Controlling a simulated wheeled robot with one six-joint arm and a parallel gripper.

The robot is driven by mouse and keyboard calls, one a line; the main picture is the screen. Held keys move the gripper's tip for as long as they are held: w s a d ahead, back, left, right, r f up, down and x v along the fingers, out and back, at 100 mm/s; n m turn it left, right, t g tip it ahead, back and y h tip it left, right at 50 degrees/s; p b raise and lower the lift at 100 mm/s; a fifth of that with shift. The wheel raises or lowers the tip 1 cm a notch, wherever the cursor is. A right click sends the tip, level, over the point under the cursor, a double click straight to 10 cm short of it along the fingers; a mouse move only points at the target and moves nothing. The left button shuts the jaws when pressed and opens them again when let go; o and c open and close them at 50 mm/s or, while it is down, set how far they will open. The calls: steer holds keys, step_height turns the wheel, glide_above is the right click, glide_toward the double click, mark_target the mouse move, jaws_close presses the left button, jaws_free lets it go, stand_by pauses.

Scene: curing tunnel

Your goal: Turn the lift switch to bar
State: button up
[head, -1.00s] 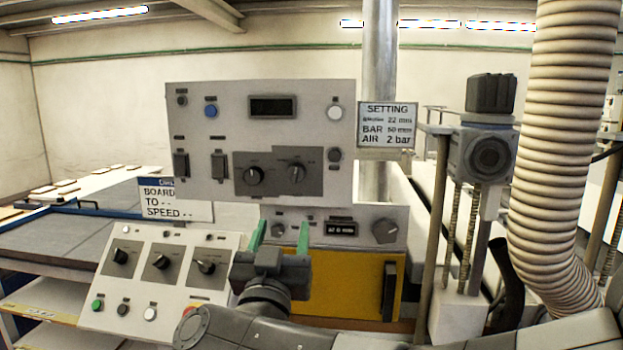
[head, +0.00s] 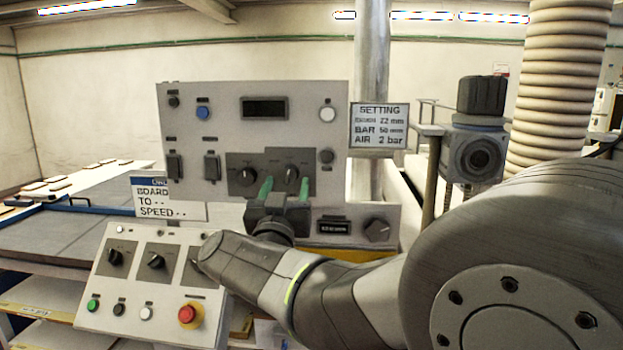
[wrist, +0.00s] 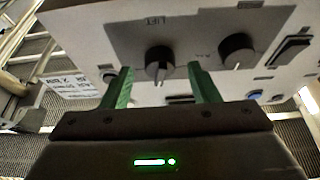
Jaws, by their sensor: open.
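The lift switch is a black round knob (head: 291,174) on the right of a dark grey plate on the upper control panel. In the wrist view the lift switch (wrist: 160,62) sits under the label LIFT, with its pale mark pointing down in that picture. My gripper (head: 285,188) is open, its green fingers raised in front of the plate. In the wrist view my gripper (wrist: 161,76) has one finger on each side of the lift switch, with gaps showing. I cannot tell how far the tips are from the panel. The position markings are too small to read.
A second black knob (head: 245,174) sits left of the lift switch. A lower console (head: 130,275) has more knobs, buttons and a red stop button (head: 188,314). A SETTING sign (head: 379,125) hangs at the right. A ribbed hose (head: 556,90) stands farther right.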

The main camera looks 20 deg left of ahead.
steer(key=shift+x, duration=0.9)
steer(key=shift+c, duration=0.4)
steer(key=c, duration=0.9)
steer(key=shift+f+m, duration=0.1)
steer(key=shift+m, duration=0.4)
steer(key=m+h+b, duration=0.2)
steer(key=m, duration=0.2)
steer(key=shift+a, duration=0.15)
steer(key=shift+s+a+r+m+g+h+b, duration=0.15)
steer(key=shift+m+h+b, duration=0.25)
steer(key=shift+m+h, duration=0.95)
steer(key=shift+w+a+r+m+g+h+b, duration=0.15)
steer(key=shift+m+h+b, duration=0.35)
steer(key=shift+m, duration=1.55)
steer(key=shift+s+d+f, duration=0.1)
